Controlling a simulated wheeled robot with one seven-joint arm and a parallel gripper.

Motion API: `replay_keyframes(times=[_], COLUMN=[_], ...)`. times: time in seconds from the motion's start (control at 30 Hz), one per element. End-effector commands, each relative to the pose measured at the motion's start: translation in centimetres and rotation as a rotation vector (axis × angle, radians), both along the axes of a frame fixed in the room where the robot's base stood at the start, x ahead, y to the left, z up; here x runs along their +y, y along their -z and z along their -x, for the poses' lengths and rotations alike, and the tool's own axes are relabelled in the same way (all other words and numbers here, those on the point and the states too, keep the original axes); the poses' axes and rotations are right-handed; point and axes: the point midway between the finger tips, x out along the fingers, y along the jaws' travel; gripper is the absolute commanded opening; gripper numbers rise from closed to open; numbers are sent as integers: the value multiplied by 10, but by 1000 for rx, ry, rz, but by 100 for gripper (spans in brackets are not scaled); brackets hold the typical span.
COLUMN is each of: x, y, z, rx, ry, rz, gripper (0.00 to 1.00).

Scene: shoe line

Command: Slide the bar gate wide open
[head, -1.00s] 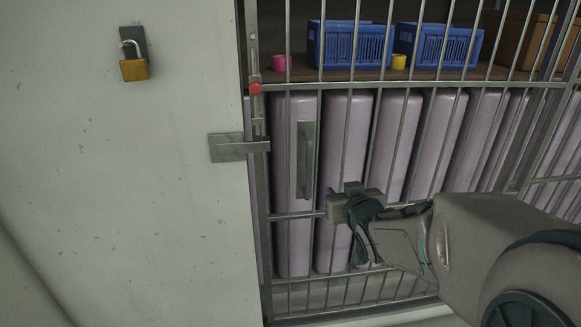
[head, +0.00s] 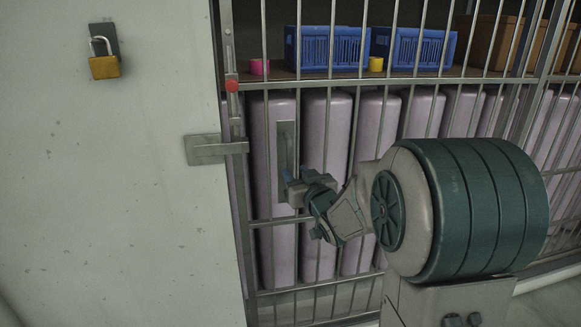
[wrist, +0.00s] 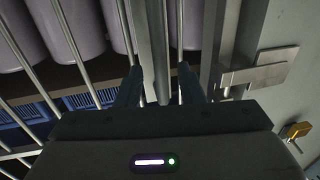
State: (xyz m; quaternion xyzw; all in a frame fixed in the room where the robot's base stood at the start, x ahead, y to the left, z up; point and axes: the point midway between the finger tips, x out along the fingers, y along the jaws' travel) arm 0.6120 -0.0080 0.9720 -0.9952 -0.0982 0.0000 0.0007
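The bar gate (head: 251,220) stands across the cabinet front, its left edge against the pale wall panel. Its upright grey handle (head: 287,141) is on the left part of the gate. My gripper (head: 291,184) is at the handle's lower end. In the wrist view, my gripper's (wrist: 161,88) two dark fingers are apart, with the handle (wrist: 154,50) between them and a gap visible on each side. A flat metal latch (head: 208,149) reaches from the panel to the gate's edge; it also shows in the wrist view (wrist: 258,76).
An unhooked-looking brass padlock (head: 104,66) hangs on the panel (head: 110,210). A red knob (head: 232,85) sits on the gate's left edge. Behind the bars are blue baskets (head: 333,50), pink and yellow cups, and tall lilac cylinders. My arm covers much of the lower right.

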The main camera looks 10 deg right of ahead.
Motion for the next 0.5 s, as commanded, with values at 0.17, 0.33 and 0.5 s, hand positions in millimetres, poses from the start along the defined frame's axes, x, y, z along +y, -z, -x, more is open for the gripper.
replay_keyframes(times=[0.17,0.33,0.5], x=[6,9,10], y=[0,0,0], z=[-29,-43,-47], rx=[0,0,0], ry=[-1,-1,0], rz=[0,1,0], gripper=[35,35,35])
